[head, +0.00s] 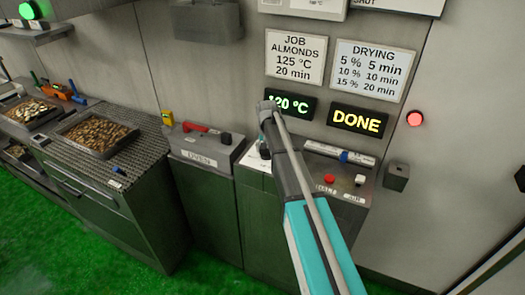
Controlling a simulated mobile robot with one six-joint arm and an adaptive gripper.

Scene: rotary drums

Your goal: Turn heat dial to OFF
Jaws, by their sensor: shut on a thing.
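My arm reaches up from the bottom of the head view, across the control cabinet (254,183). My gripper (264,151) is mostly hidden behind my own wrist. Only a small part of it shows, low over the left part of the cabinet top. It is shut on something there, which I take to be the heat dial. The dial itself is hidden, so its pointer and its OFF mark cannot be read. The green temperature display (290,103) is partly covered by my wrist and reads about 120 °C. The yellow display (356,120) reads DONE.
A red button (329,179) and a white button (359,180) sit on the cabinet top, right of my arm. A box labelled OVEN (203,150) with a red handle stands left. Trays of nuts (97,133) lie farther left.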

